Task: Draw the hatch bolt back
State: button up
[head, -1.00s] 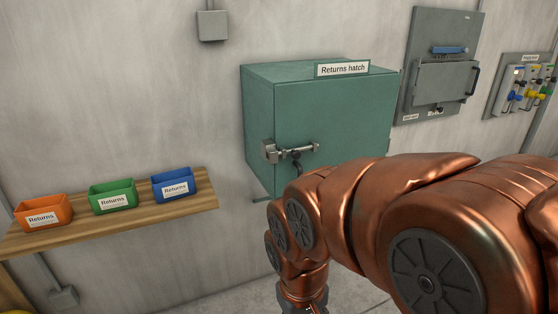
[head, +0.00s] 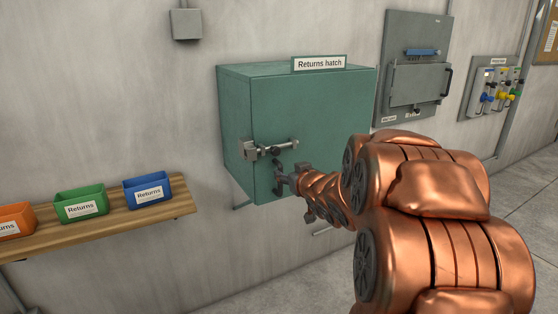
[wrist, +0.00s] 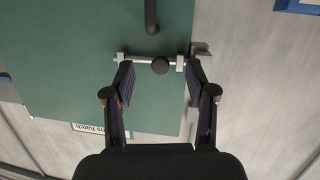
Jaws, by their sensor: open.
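The teal returns hatch (head: 325,110) is a closed box on the wall. Its steel bolt (head: 275,149) lies level across the lower left of the door, reaching the block at the left edge. In the wrist view, which is upside down, the bolt bar (wrist: 145,62) carries a dark round knob (wrist: 160,66).
A dark handle (wrist: 151,18) stands on the door near the bolt. A wooden shelf (head: 110,222) with orange, green (head: 80,204) and blue (head: 148,190) bins is at left. A grey panel (head: 415,70) and a switch board (head: 495,88) hang at right.

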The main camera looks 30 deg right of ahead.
aim_at(277, 151)
jog(key=shift+w+d+r+n+t+y, duration=0.15)
jog(key=shift+w+d+r+t+y, duration=0.3)
jog(key=shift+w, duration=1)
jog(key=shift+w+d+r+n+t+y, duration=0.25)
jog(key=shift+w+t, duration=0.45)
jog(key=shift+w, duration=0.8)
jog(key=shift+w+d+r+t+y, duration=0.2)
jog(key=shift+w+d+r+t, duration=0.3)
jog(key=shift+w, duration=0.95)
jog(key=shift+a+f, duration=0.1)
jog(key=shift+c, duration=0.3)
grip_shut()
